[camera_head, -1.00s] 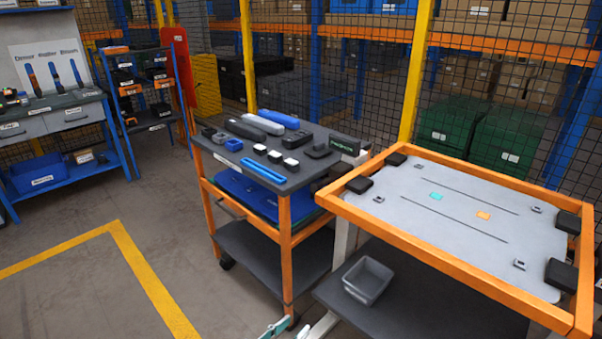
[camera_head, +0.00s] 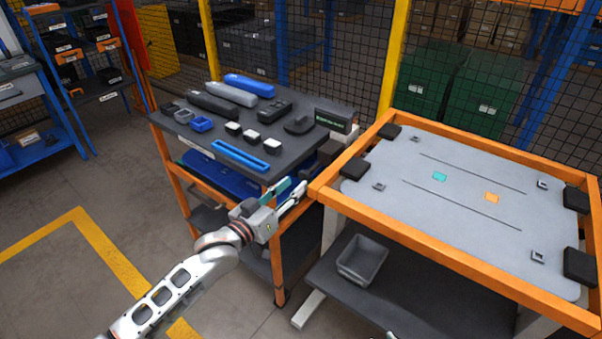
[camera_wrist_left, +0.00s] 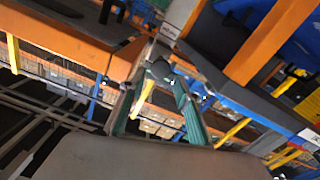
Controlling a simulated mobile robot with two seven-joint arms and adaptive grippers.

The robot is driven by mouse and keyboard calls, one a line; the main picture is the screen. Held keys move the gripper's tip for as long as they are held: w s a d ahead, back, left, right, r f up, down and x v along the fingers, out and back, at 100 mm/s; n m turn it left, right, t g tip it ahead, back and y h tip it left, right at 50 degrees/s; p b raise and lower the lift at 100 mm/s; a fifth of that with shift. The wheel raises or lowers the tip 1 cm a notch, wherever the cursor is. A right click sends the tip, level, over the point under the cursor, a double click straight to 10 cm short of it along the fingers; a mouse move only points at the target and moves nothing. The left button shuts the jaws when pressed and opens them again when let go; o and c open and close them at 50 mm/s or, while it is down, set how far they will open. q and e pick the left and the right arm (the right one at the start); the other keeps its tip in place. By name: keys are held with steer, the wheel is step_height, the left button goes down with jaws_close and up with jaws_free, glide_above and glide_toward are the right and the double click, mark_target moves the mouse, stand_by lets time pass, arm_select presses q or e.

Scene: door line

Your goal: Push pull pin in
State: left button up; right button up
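My left gripper (camera_head: 296,184) is in front of the grey-topped cart (camera_head: 172,127), close to its right front corner and the left corner of the orange-framed table (camera_head: 448,262). Its teal and pale fingers stand apart with nothing seen between them. In the left wrist view the teal fingers (camera_wrist_left: 157,62) frame a gap, with orange frame parts beyond. Dark fittings (camera_head: 328,152) sit between cart and table. I cannot make out the pull pin in either view. A tiny pale tip at the head view's bottom edge may be my right gripper; its state does not show.
The cart top holds a blue tray (camera_head: 240,156), small blocks and long grey and blue cases. A grey bin (camera_head: 362,259) stands on the dark lower shelf under the table. Mesh fencing (camera_head: 300,50) closes off the back. Floor to the left is open.

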mark_target(303, 177)
arm_select(q)
steer(key=x, duration=0.5)
steer(key=shift+w+d, duration=0.25)
steer(key=shift+w, duration=0.1)
steer(key=shift+c, duration=0.5)
